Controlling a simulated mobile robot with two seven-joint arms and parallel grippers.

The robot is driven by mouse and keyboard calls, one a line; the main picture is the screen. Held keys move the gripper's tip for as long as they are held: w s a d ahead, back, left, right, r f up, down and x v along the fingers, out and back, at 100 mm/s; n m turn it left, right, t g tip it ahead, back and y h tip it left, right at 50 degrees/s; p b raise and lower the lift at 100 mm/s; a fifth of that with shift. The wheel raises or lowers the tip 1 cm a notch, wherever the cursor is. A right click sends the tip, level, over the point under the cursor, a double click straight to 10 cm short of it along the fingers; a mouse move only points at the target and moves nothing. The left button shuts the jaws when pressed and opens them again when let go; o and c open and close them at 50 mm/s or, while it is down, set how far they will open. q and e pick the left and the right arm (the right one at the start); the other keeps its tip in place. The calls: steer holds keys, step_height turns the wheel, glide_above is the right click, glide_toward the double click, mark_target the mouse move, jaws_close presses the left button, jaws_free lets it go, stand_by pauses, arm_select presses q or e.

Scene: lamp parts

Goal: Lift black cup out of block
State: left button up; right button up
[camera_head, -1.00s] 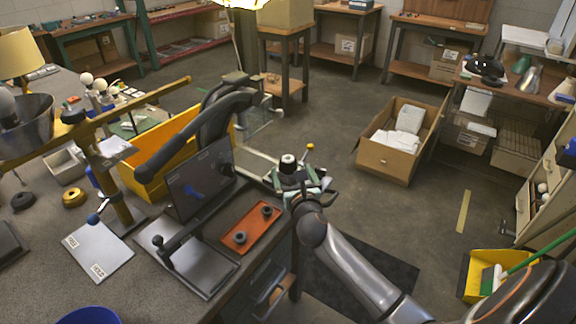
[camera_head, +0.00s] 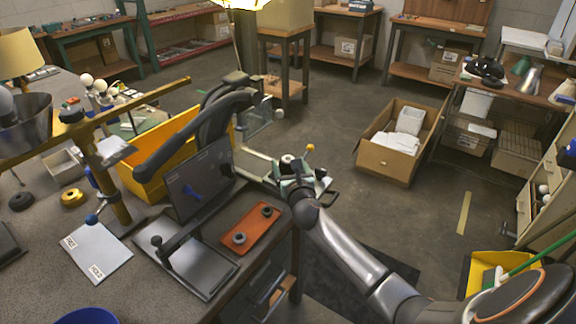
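An orange-red block (camera_head: 262,221) lies near the bench's front right edge. Two small dark, ring-like cups sit on it: a near one (camera_head: 239,239) and a far one (camera_head: 267,211). Which is the black cup I cannot tell. My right gripper (camera_head: 290,168) is past the bench's right edge, beyond and to the right of the block, apart from both cups. Its fingertips are small and overlapped by its own parts, so I cannot tell its opening or whether it holds anything. My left gripper is not in view.
A dark upright panel (camera_head: 198,182) and a grey metal tray (camera_head: 190,262) stand left of the block. A yellow bin (camera_head: 152,178) and dark curved arm-like piece (camera_head: 180,140) are behind. A white labelled sheet (camera_head: 97,250) lies left.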

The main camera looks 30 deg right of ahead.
steer(key=c, duration=1)
steer(key=shift+c, duration=0.4)
steer(key=shift+r, duration=0.1)
